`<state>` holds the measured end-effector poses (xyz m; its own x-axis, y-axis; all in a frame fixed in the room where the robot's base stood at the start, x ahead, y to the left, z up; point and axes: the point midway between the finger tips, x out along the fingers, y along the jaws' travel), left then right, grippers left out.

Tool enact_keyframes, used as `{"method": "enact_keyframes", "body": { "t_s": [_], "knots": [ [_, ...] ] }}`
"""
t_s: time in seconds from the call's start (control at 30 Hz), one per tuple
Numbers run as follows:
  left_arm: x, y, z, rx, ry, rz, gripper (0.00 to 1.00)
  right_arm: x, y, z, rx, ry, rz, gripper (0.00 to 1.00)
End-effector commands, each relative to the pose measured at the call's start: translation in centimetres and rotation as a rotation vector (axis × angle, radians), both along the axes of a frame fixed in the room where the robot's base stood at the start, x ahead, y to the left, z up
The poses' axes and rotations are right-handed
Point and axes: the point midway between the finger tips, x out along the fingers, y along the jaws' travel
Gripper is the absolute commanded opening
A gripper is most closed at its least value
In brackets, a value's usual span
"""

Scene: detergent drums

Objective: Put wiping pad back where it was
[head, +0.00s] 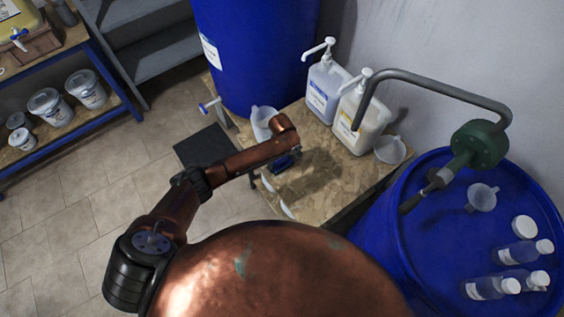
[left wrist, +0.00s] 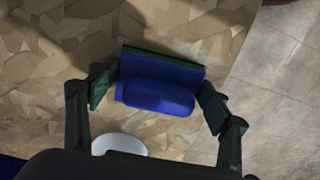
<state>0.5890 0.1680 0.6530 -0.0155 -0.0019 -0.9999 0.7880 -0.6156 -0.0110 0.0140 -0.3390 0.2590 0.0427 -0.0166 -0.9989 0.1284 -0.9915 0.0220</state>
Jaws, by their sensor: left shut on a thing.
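The wiping pad (left wrist: 157,90) has a blue handle block and a dark green edge. In the left wrist view it lies between the two fingers of my left gripper (left wrist: 155,97), which is shut on it. In the head view my left gripper (head: 283,166) is over the front left part of the wooden board table (head: 325,178), and the pad is a small, dark blue patch under it, partly hidden by the arm. I cannot tell whether the pad touches the board. My right gripper is not in view.
A white jug (head: 263,122) stands close behind my left gripper. A blue drum (head: 255,50) is behind; another blue drum (head: 440,235) with a pump is right. The board's middle is clear.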

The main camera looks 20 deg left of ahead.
Motion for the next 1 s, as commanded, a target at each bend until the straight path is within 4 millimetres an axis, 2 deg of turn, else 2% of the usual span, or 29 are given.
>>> {"method": "enact_keyframes", "body": {
  "t_s": [0.1, 0.13, 0.37, 0.73, 0.87, 1.0],
  "knots": [
    [0.0, 0.0, -0.3, 0.000, 0.001, 0.000, 0.29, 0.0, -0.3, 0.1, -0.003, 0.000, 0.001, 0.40],
    [0.0, 0.0, -0.3, 0.000, 0.000, 0.000, 0.72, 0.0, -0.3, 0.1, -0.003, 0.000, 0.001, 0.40],
    [0.0, 0.0, -0.3, 0.000, 0.000, 0.000, 0.88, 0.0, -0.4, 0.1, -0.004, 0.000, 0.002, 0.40],
    [0.0, 0.0, 0.0, 0.000, -0.001, -0.001, 0.89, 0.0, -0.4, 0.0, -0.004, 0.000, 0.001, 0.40],
    [0.1, -0.1, 1.9, -0.002, -0.002, 0.000, 0.89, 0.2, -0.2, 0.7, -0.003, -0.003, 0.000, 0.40],
    [0.1, -0.1, 4.9, -0.003, -0.004, -0.001, 0.89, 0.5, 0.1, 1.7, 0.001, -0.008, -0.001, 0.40]
  ]
}}
